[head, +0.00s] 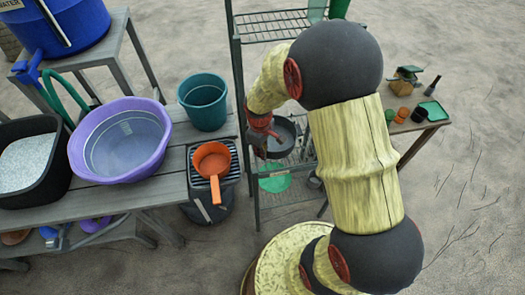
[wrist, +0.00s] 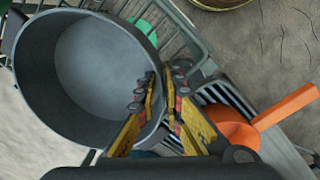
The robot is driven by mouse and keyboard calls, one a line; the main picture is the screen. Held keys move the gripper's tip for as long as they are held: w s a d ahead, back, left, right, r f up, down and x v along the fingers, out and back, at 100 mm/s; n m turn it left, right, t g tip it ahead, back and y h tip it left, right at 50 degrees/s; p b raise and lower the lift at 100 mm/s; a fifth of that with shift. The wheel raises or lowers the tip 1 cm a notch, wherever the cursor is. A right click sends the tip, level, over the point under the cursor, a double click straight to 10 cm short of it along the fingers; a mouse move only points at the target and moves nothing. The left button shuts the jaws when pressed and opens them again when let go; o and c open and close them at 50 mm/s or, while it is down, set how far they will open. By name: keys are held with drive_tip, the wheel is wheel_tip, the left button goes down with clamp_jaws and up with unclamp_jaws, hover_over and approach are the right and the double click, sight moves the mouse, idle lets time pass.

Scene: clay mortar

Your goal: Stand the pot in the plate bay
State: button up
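The dark grey pot (head: 283,137) hangs in front of the wire rack, held by my gripper (head: 268,139). In the wrist view the pot (wrist: 95,70) fills the left side, its open mouth towards the camera. My gripper (wrist: 163,92) is shut on the pot's wall at the rim, one finger on each side. A slatted dark rack (head: 228,180) at the bench end carries an orange pan (head: 212,160); the slats also show in the wrist view, right of the fingers. I cannot tell which part is the plate bay.
A purple tub (head: 150,108), a teal bucket (head: 204,100) and a black tub of white grains (head: 58,160) crowd the grey bench. The wire shelving (head: 262,30) stands behind my arm, with a green item (head: 274,181) low down. A small table (head: 430,125) with pots is at right.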

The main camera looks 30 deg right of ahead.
drive_tip(key=shift+o, duration=1.4)
drive_tip(key=shift+r, duration=0.1)
drive_tip(key=s+a+r+m+t+p, duration=0.1)
drive_tip(key=s+a+r+p, duration=0.1)
drive_tip(key=r, duration=1)
drive_tip(key=s+a+r+m+t+p, duration=0.1)
drive_tip(key=s+a+r+p, duration=0.15)
drive_tip(key=r, duration=1.05)
drive_tip(key=s+a+r+m+t, duration=0.3)
drive_tip(key=s+r, duration=0.6)
drive_tip(key=s, duration=0.4)
drive_tip(key=shift+r+m+y+b, duration=0.3)
drive_tip(key=shift+r+m+b, duration=0.05)
drive_tip(key=shift+m, duration=0.05)
